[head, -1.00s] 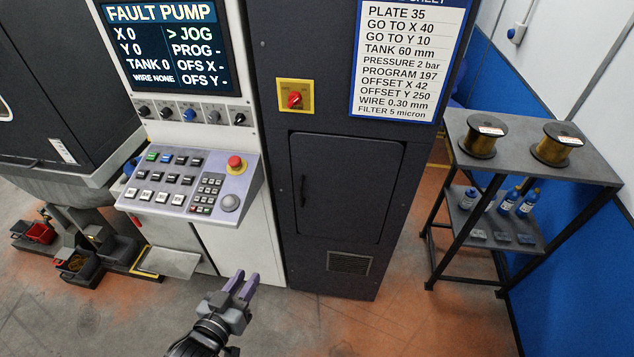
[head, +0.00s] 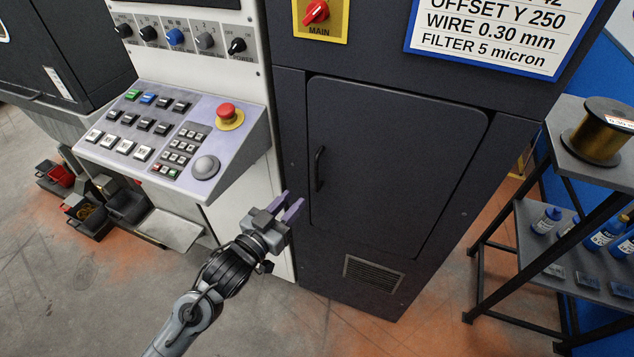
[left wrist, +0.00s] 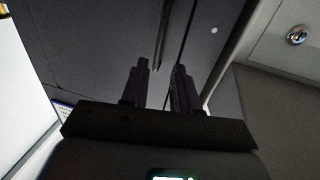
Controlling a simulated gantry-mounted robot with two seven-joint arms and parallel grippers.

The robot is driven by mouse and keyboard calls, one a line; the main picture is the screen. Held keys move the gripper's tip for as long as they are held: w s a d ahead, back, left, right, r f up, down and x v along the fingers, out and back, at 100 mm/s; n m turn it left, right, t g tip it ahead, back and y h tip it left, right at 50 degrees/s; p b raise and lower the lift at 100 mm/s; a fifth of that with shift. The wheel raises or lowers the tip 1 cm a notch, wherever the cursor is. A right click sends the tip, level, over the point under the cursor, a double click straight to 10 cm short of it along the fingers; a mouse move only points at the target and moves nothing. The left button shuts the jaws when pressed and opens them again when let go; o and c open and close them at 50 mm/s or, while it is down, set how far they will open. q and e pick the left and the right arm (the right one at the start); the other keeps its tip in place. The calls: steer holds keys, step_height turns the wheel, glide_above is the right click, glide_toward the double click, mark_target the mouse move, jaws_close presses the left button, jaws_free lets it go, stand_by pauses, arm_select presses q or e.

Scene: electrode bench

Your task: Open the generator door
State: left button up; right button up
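The generator door (head: 395,165) is a dark grey panel on the dark cabinet, and it looks closed. Its black vertical handle (head: 319,169) is on the door's left edge. My left gripper (head: 290,205) is in front of the cabinet, just left of and below the handle, apart from it. Its two purple-grey fingers are spread with nothing between them. In the left wrist view the fingers (left wrist: 160,88) point toward the dark panel, with the handle (left wrist: 161,45) ahead of the gap between them. My right gripper is not in view.
The control panel (head: 165,145) with its red emergency button (head: 227,113) juts out left of the door. A red main switch (head: 316,12) is above it. The floor before the cabinet is free.

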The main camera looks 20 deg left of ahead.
mark_target(315, 176)
arm_select(q)
steer(key=b+x, duration=0.1)
steer(key=x, duration=0.8)
steer(key=shift+w+b, duration=0.2)
steer(key=shift+b, duration=0.2)
steer(key=shift+x, duration=0.8)
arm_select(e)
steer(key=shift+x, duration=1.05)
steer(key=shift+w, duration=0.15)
arm_select(q)
jaws_close()
